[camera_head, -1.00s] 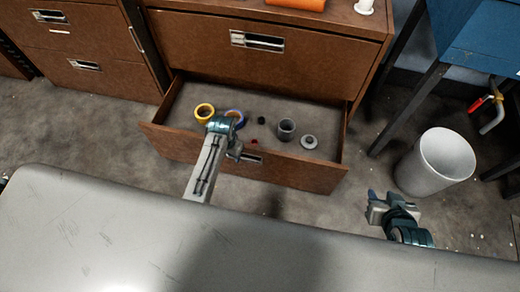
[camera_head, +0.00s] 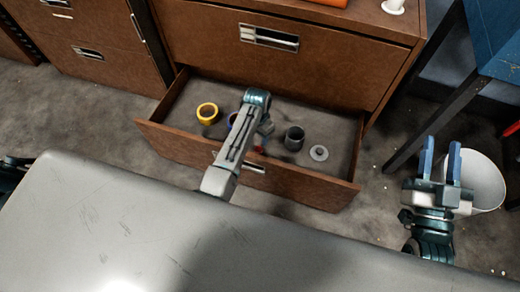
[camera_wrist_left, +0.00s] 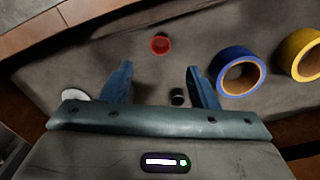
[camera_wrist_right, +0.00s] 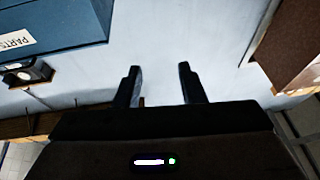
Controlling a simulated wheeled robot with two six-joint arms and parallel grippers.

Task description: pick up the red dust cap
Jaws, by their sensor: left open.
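The red dust cap (camera_wrist_left: 160,44) lies on the drawer floor, just beyond the gap between my left fingertips in the left wrist view. In the head view only a bit of the red cap (camera_head: 259,149) shows beside my left gripper (camera_head: 265,126). My left gripper (camera_wrist_left: 158,72) is open, over the drawer, with nothing held. A small black piece (camera_wrist_left: 177,98) shows between its fingers, nearer the palm. My right gripper (camera_head: 441,152) is open and empty, out to the right in front of the white bin; its fingers (camera_wrist_right: 159,72) also show apart in the right wrist view.
The open drawer (camera_head: 180,148) also holds a yellow tape roll (camera_head: 207,113), a blue tape roll (camera_wrist_left: 238,72), a dark grey cup (camera_head: 294,138) and a pale ring-like disc (camera_head: 319,153). A grey tabletop (camera_head: 120,220) lies in front. A white bin (camera_head: 485,185) stands right.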

